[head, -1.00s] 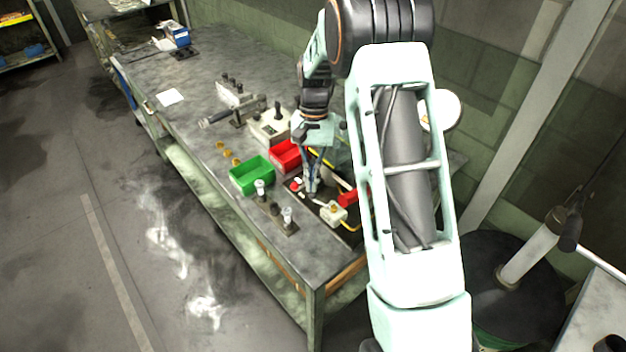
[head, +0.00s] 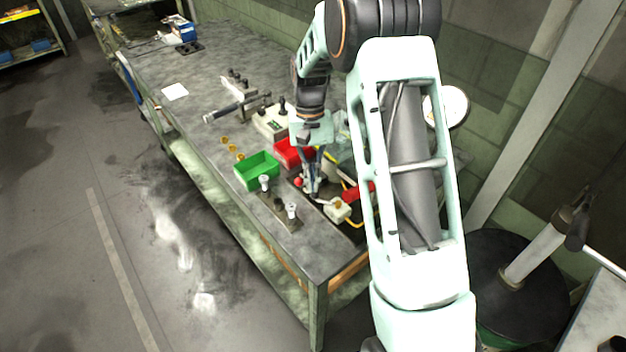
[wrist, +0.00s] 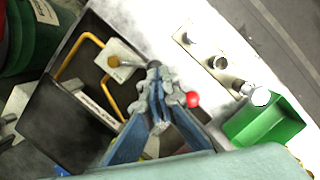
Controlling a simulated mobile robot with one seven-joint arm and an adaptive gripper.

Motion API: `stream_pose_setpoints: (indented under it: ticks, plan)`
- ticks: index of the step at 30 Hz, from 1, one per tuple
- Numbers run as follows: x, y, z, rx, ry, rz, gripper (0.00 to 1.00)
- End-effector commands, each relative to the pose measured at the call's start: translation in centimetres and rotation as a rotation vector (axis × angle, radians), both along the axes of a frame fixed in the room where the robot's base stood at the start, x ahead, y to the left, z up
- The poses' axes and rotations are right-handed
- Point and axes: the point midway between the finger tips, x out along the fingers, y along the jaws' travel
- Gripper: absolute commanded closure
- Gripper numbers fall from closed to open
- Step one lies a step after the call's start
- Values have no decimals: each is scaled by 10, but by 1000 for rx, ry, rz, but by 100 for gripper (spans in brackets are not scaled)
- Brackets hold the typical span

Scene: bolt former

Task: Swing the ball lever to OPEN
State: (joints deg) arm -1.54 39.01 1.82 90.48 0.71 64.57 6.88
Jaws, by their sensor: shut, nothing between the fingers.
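The ball lever's red ball (wrist: 192,100) shows in the wrist view just right of my gripper's fingers. In the head view the red ball (head: 298,182) is at the left side of my gripper (head: 315,193). The lever's arm and pivot are mostly hidden behind the fingers, and no OPEN mark is readable. In the wrist view my gripper (wrist: 153,72) is shut and empty, low over the fixture. I cannot tell whether the fingers touch the lever.
A white box with a brass fitting (wrist: 120,62) and a yellow hose (wrist: 84,62) stand beside the fingers. A green bin (head: 257,172), a red bin (head: 288,152) and a plate with posts (wrist: 215,63) are close by. Bare bench (head: 200,88) lies farther left.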

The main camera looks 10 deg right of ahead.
Motion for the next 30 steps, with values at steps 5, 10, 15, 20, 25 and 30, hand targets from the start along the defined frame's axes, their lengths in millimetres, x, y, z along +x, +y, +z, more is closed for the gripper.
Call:
stream_pose_setpoints:
  ticks: [5,10,15,20,25,30]
  plan:
    - [-2,1,-1,0,1,25,100]
    - [-3,2,-1,-1,1,46,100]
    - [-4,3,-1,0,1,67,100]
    - [-6,4,-1,0,1,87,100]
    - [-7,5,-1,0,1,110,100]
    - [-9,6,-1,0,1,133,100]
